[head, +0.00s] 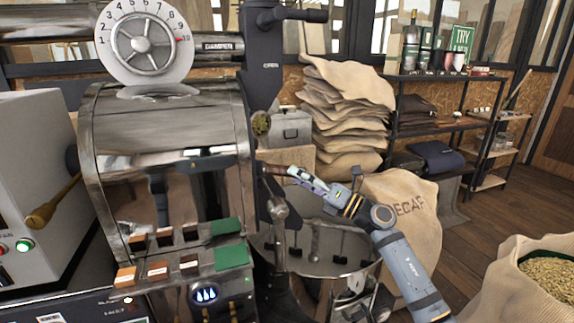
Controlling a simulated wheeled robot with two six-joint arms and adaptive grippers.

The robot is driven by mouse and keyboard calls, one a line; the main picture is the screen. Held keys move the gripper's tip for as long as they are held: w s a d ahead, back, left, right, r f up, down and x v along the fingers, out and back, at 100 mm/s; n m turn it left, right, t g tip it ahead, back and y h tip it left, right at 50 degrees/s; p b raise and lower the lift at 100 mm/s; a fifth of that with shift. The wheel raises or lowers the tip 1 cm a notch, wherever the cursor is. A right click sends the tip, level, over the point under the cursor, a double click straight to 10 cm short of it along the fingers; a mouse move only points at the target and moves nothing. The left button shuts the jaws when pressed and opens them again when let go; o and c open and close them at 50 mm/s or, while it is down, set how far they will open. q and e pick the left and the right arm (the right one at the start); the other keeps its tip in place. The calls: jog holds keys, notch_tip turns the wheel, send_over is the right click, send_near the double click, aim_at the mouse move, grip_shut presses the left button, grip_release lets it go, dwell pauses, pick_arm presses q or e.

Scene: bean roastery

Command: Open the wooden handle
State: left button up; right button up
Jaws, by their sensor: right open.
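A wooden handle (52,204) sticks out at the left, tilted down, in front of the grey control box and beside the shiny metal roaster drum (165,130). My right gripper (323,173) comes in from the lower right and is open, with nothing seen between its fingers. It is to the right of the drum, above the round cooling bin (335,262), well apart from this wooden handle. A dark fitting near the drum's right edge lies close to the gripper's left finger; I cannot tell whether they touch. My left gripper is not in view.
A round numbered dial (145,45) sits on top of the roaster. Stacked burlap sacks (345,110), a decaf sack (405,215) and an open bean sack (520,285) stand to the right. A metal shelf (445,125) is behind. The wooden floor at right is partly clear.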

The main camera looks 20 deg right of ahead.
aim_at(282, 170)
jog(key=x, duration=0.4)
jog(key=shift+w+a, duration=0.1)
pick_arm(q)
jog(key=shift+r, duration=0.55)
pick_arm(e)
jog(key=shift+c, duration=0.2)
